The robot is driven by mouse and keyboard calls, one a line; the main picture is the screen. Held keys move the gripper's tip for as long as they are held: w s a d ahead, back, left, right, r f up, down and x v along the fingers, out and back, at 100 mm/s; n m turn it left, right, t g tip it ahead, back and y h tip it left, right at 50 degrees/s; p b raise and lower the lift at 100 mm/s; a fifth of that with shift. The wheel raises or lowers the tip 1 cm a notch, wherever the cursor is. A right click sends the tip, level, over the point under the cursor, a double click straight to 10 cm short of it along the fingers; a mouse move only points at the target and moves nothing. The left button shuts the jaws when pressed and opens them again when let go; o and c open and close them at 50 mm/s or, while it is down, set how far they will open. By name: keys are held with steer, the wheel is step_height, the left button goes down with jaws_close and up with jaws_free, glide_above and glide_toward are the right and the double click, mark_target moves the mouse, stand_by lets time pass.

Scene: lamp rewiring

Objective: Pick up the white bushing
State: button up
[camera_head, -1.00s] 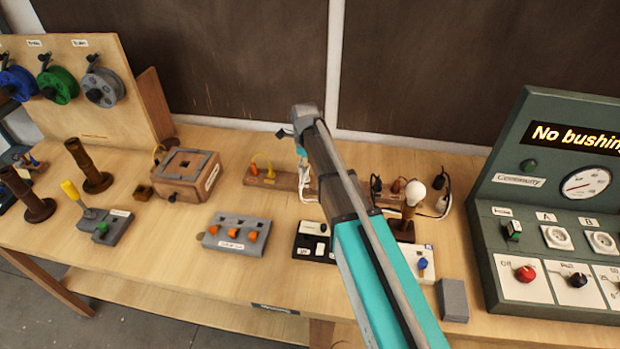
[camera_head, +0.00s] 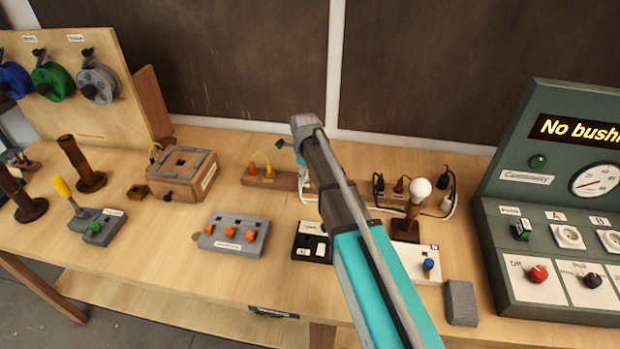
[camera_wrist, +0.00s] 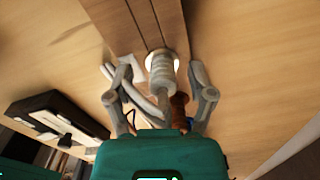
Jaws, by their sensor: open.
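A pale ribbed cylinder with a white round end (camera_wrist: 161,70) stands at a brown wooden rail (camera_wrist: 140,22) in the wrist view. I cannot tell whether it is the white bushing or a plug on a cord. My gripper (camera_wrist: 155,84) is open, with one finger on each side of this piece; contact is not clear. A black tray (camera_head: 300,258) holds small white pieces (camera_head: 313,228), which may include the bushing or only labels. My arm hides most of my gripper in the head view.
A grey switch block (camera_head: 233,234) and wooden box (camera_head: 183,176) are left. A green test panel (camera_head: 497,258) stands right.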

mark_target(306, 171)
steer(key=shift+c, duration=0.2)
jaws_close()
stand_by(0.3)
steer(key=shift+r, duration=0.25)
step_height(306, 171, up, 3)
steer(key=p, duration=0.3)
steer(key=s+r+p, duration=0.9)
steer(key=s+p, duration=0.1)
steer(key=s, duration=0.4)
steer(key=shift+d+r, duration=0.3)
